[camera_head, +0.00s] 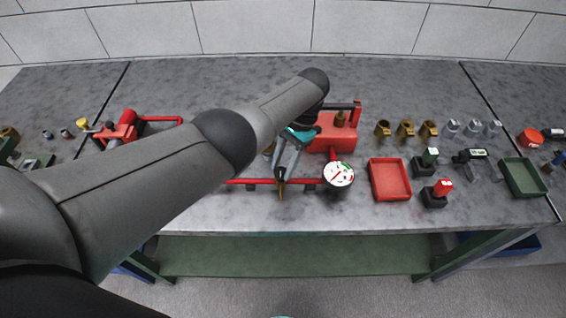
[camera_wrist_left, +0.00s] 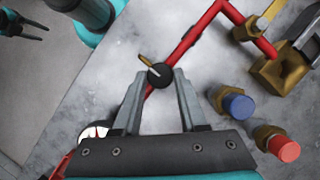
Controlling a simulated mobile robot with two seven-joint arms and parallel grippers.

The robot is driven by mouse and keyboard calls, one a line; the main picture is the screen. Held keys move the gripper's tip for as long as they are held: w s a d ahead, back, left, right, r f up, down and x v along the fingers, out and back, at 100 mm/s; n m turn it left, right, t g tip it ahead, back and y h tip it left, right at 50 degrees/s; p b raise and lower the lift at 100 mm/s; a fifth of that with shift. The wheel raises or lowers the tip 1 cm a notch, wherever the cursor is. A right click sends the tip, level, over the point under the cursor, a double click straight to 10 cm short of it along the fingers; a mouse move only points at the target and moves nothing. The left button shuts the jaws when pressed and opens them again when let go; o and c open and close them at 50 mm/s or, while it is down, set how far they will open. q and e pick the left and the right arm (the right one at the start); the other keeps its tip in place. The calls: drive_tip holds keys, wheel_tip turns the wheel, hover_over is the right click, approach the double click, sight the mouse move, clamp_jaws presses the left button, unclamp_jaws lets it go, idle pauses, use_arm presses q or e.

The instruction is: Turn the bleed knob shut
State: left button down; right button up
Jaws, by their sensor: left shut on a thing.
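The bleed knob (camera_wrist_left: 160,75) is a small round black knob with a thin brass lever on the red pipe in the left wrist view. My left gripper (camera_wrist_left: 158,80) is shut on it, one fingertip on each side. In the head view my left gripper (camera_head: 281,180) points down at the red pipe (camera_head: 250,182), left of the white gauge (camera_head: 338,174). The knob is mostly hidden there by the fingers; a brass piece shows below them. My right gripper (camera_wrist_left: 44,32) shows at the upper left corner of the wrist view, fingers apart and empty.
Brass fittings with a blue cap (camera_wrist_left: 240,106) and a red cap (camera_wrist_left: 284,148) sit close to the left gripper. A red tray (camera_head: 390,180), a green tray (camera_head: 522,178) and several loose fittings lie to the right. My left arm covers much of the left bench.

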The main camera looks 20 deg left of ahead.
idle(0.3)
use_arm(q)
drive_tip(key=shift+c, duration=2.2)
unclamp_jaws()
drive_tip(key=b+v, duration=0.2)
drive_tip(key=v, duration=1.3)
drive_tip(key=shift+b, duration=0.35)
drive_tip(key=shift+r, duration=0.15)
